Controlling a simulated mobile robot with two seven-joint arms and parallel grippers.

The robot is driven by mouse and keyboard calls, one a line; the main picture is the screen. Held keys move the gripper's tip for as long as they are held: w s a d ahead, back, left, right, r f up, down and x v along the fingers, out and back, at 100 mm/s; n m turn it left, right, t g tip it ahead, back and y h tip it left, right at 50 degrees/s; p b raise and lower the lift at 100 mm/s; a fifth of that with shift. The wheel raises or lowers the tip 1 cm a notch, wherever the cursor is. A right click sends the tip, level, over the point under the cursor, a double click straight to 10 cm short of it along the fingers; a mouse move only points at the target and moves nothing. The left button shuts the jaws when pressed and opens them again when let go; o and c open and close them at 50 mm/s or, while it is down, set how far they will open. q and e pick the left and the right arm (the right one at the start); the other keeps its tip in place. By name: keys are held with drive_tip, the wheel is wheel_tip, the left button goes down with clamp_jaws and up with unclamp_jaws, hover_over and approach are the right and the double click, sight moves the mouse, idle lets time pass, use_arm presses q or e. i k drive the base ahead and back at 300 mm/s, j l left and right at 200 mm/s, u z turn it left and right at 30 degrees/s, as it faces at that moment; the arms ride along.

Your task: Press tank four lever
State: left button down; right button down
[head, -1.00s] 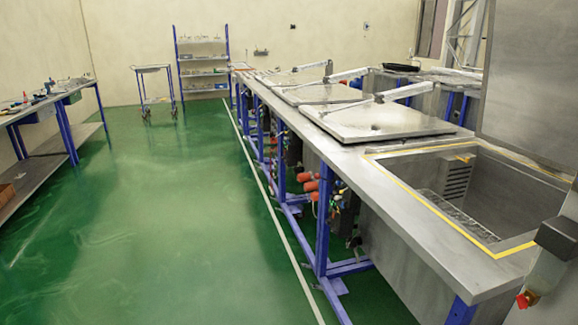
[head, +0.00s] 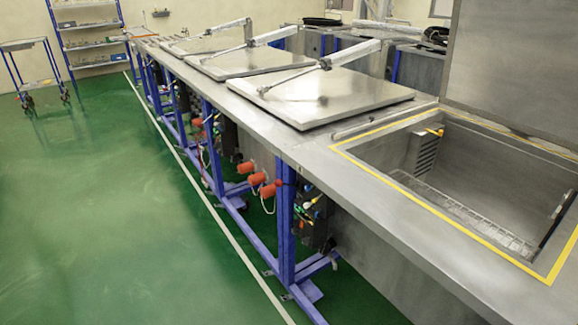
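A long steel bench of tanks (head: 385,232) runs from the lower right to the back left. The nearest tank (head: 480,175) is open, with a yellow border around its mouth and its lid (head: 515,70) raised upright. Lids lie flat over the tanks beyond it, the closest one (head: 330,97) carrying a metal arm. Red-orange cylindrical parts (head: 268,190) and small valve fittings (head: 312,205) sit under the bench edge near a blue leg. I cannot tell which part is the tank four lever. Neither of my grippers is in view.
The green floor (head: 90,220) left of the bench is open, with a pale line along the bench. Blue legs (head: 287,235) stand at the bench's front. A trolley (head: 30,65) and a shelf rack (head: 90,35) stand at the back left.

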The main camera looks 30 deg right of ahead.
sight(278, 182)
drive_tip(key=i+l+z, duration=0.1)
drive_tip(key=i+z, duration=0.3)
drive_tip(key=i, duration=0.75)
